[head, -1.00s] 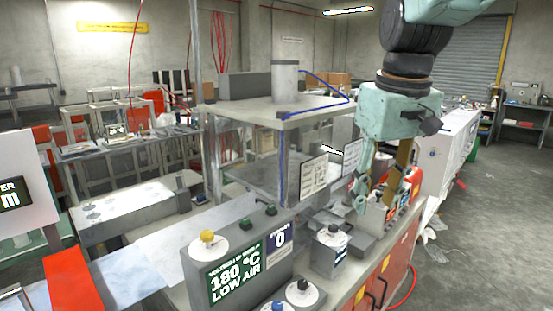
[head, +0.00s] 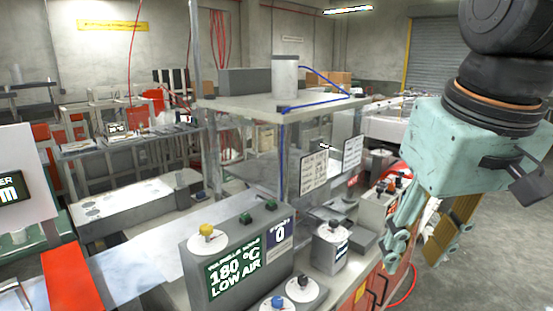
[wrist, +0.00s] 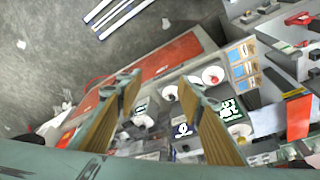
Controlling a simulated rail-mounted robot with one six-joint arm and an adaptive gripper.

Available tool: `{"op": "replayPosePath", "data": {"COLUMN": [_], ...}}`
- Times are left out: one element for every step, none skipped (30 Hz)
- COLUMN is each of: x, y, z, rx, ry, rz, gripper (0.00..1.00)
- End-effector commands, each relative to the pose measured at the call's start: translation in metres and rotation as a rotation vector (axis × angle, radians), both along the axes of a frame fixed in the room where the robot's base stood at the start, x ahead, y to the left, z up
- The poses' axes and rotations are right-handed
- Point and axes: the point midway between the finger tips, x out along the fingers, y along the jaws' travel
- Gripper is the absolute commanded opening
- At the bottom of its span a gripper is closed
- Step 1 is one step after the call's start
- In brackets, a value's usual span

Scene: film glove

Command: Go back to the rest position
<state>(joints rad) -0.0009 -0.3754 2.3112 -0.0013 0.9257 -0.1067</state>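My gripper (head: 428,238) is at the right of the head view, in the air beside the bench with the control boxes. In the wrist view my gripper (wrist: 158,85) shows two tan-padded fingers spread apart, with nothing between them. Below and beyond the fingers lie the red bench front and several round knobs on white discs. The gripper touches nothing that I can see.
A grey control box (head: 235,262) reading 180 °C LOW AIR stands at the front, with a smaller knob box (head: 330,250) to its right. A clear-walled enclosure with a flat top (head: 262,108) stands behind. Open concrete floor (head: 490,265) lies at the right.

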Motion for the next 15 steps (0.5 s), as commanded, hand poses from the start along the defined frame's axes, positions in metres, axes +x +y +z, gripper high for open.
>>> {"op": "replayPosePath", "data": {"x": [-0.01,-0.015,-0.021,-0.026,-0.031,-0.038,-0.043,-0.047,-0.054,-0.059,-0.063,-0.069,-0.074,-0.078,-0.084], "y": [0.0,0.0,0.0,0.0,0.0,0.0,0.0,0.0,0.0,0.0,0.0,0.0,0.0,0.0,0.0], "z": [-0.004,-0.005,-0.008,-0.01,-0.011,-0.014,-0.016,-0.018,-0.021,-0.023,-0.025,-0.028,-0.03,-0.033,-0.036], "rx": [0.001,0.003,0.006,0.007,0.008,0.01,0.011,0.013,0.014,0.016,0.017,0.019,0.021,0.022,0.024], "ry": [-0.005,-0.009,-0.012,-0.015,-0.018,-0.021,-0.024,-0.027,-0.031,-0.034,-0.036,-0.04,-0.043,-0.045,-0.048], "rz": [-0.007,-0.012,-0.018,-0.023,-0.027,-0.033,-0.036,-0.042,-0.048,-0.053,-0.056,-0.062,-0.067,-0.071,-0.076], "gripper": [0.35,0.35,0.35,0.35,0.35,0.35,0.35,0.35,0.35,0.35,0.35,0.35,0.35,0.35,0.35]}}
